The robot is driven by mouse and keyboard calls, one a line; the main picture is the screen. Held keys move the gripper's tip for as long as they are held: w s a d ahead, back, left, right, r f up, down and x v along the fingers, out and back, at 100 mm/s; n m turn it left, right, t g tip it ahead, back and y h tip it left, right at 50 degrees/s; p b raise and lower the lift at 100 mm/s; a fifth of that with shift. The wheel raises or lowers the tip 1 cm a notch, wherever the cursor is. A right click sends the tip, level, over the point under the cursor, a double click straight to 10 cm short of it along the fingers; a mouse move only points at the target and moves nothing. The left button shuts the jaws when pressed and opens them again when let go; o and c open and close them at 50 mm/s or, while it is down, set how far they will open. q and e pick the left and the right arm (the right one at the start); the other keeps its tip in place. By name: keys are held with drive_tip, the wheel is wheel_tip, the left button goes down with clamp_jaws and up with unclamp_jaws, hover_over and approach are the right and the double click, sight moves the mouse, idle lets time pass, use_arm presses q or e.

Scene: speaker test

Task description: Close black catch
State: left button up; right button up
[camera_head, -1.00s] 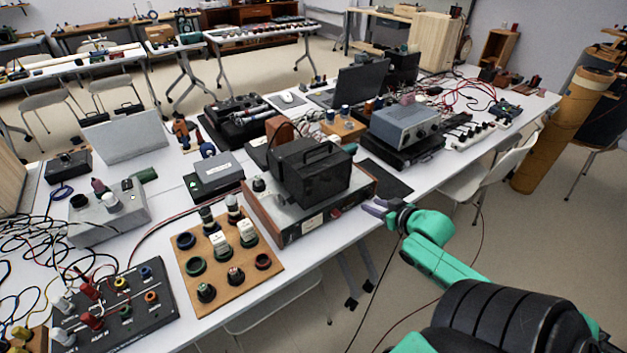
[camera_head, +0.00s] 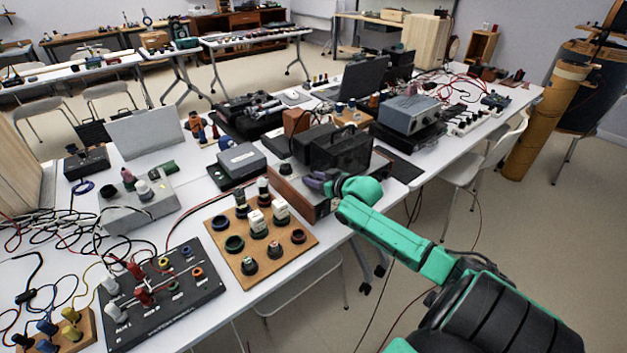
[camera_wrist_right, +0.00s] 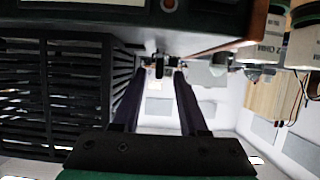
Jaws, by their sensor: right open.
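The black slatted box (camera_head: 340,150) with a top handle stands on a wood-sided metal device (camera_head: 305,192) near the table's front edge. My right gripper (camera_head: 318,182) is at the front of this device, just below the box. In the right wrist view, my right gripper (camera_wrist_right: 158,76) is open, its two dark fingers pointing ahead. A small black part, which looks like the black catch (camera_wrist_right: 159,66), shows between the fingertips. I cannot tell whether the fingers touch it or how it is set. The slatted box (camera_wrist_right: 50,90) fills the left of that view. In the head view my gripper hides the catch.
A wooden board with several knobs (camera_head: 258,240) lies left of my right gripper. A black panel with plugs (camera_head: 165,290) lies further left. A grey instrument (camera_head: 410,113) stands to the right. The floor in front of the table is mostly free.

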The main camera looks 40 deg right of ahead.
drive_tip(key=shift+w+f, duration=0.2)
drive_tip(key=shift+w, duration=0.1)
drive_tip(key=shift+s, duration=0.1)
clamp_jaws()
